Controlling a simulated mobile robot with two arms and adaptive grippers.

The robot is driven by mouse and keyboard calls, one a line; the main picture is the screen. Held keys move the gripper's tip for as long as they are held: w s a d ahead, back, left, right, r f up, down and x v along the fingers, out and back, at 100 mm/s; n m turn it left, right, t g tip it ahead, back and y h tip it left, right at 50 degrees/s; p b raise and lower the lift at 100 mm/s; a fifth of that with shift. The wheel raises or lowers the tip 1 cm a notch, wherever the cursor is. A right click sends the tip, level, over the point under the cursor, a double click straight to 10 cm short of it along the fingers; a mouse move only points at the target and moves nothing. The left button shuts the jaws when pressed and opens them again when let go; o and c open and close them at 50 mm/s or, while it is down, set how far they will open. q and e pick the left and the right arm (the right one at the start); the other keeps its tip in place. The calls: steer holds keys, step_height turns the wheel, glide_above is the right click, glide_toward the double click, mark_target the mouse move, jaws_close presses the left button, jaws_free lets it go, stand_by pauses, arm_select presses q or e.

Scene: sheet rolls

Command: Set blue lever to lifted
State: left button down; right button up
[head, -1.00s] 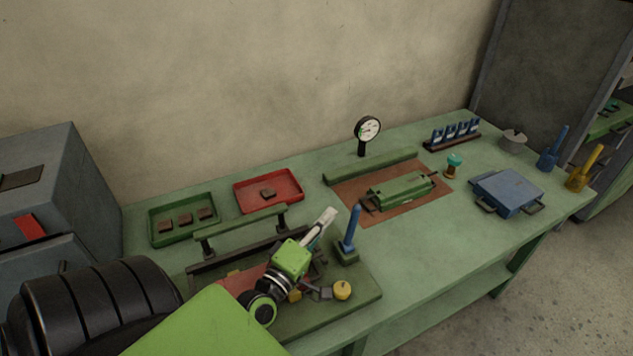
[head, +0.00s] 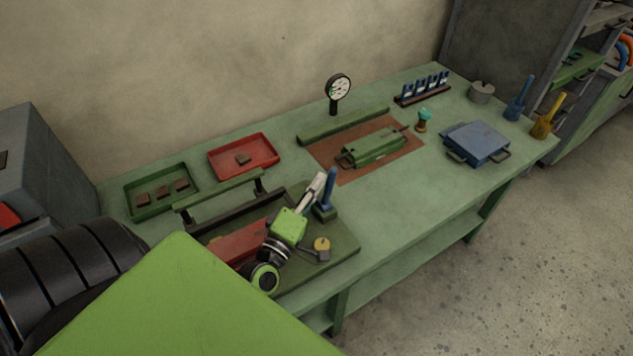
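A blue lever (head: 329,188) stands nearly upright on a small green base at the right end of the green machine plate (head: 341,248) on the bench. My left gripper (head: 317,184) is just left of the lever, with its pale fingers beside the lever's upper part. In this view I cannot tell whether they touch it. The fingers overlap in the picture, so their opening is hidden. My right gripper is not in view.
The green bench (head: 400,205) holds a green tray (head: 162,191), a red tray (head: 243,156), a dial gauge (head: 338,88), a green block (head: 372,147) and a blue case (head: 476,143). A blue-handled tool (head: 518,98) and a yellow-handled one (head: 546,115) stand far right. The bench's front right is clear.

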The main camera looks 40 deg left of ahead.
arm_select(q)
steer(key=shift+s+d+f+b, duration=0.1)
steer(key=shift+d+f+b, duration=0.1)
steer(key=shift+d+b, duration=0.2)
steer(key=s+d+f+m+t+h+b, duration=0.2)
steer(key=d+m+t+b, duration=0.1)
steer(key=d+m+b, duration=0.2)
steer(key=shift+d+f+m+h+b, duration=0.2)
steer(key=shift+f+m+h+b, duration=0.2)
steer(key=shift+m+b, duration=0.85)
steer(key=shift+s, duration=0.1)
